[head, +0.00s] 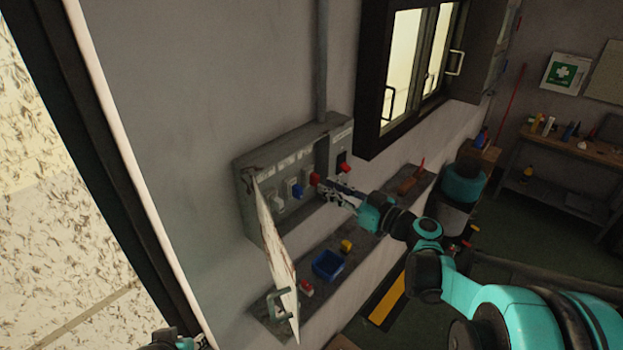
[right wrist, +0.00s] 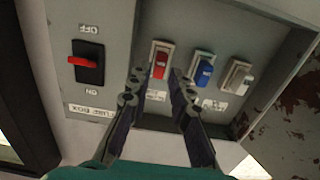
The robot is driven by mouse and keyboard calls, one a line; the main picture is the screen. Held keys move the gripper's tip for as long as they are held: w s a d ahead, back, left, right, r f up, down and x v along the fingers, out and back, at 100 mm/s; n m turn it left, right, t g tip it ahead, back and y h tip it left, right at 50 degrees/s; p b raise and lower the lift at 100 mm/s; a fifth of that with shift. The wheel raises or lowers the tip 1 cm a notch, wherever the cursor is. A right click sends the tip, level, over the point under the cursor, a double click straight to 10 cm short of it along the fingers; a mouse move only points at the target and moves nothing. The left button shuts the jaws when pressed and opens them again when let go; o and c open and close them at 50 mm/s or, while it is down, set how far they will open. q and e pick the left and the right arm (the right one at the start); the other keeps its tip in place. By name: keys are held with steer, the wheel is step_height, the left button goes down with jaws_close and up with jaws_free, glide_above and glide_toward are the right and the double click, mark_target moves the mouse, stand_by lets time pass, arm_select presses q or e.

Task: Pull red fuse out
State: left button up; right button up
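The red fuse (head: 314,179) sits in the fuse box (head: 240,193) on the wall, seated in its holder. In the right wrist view the red fuse (right wrist: 160,64) is just ahead of my right gripper (right wrist: 155,73), whose fingers are open on either side of its lower end. No contact can be made out. The right gripper (head: 327,188) also shows in the head view, in front of the fuse. The blue fuse (right wrist: 204,71) and the white fuse (right wrist: 241,80) sit beside it. My left gripper is barely in view at the bottom left edge, its fingers unclear.
The box door (head: 273,250) hangs open. A red switch lever (right wrist: 83,62) is beside the fuses. A shelf (head: 364,243) below holds a blue bin (head: 328,265), a red-and-white item (head: 306,288) and a yellow item (head: 346,246). A window (head: 412,65) is at the right.

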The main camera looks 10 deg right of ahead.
mark_target(318, 182)
steer(key=shift+b+x, duration=0.35)
steer(key=shift+x, duration=1.8)
stand_by(0.4)
steer(key=shift+s, duration=0.15)
stand_by(0.3)
jaws_close()
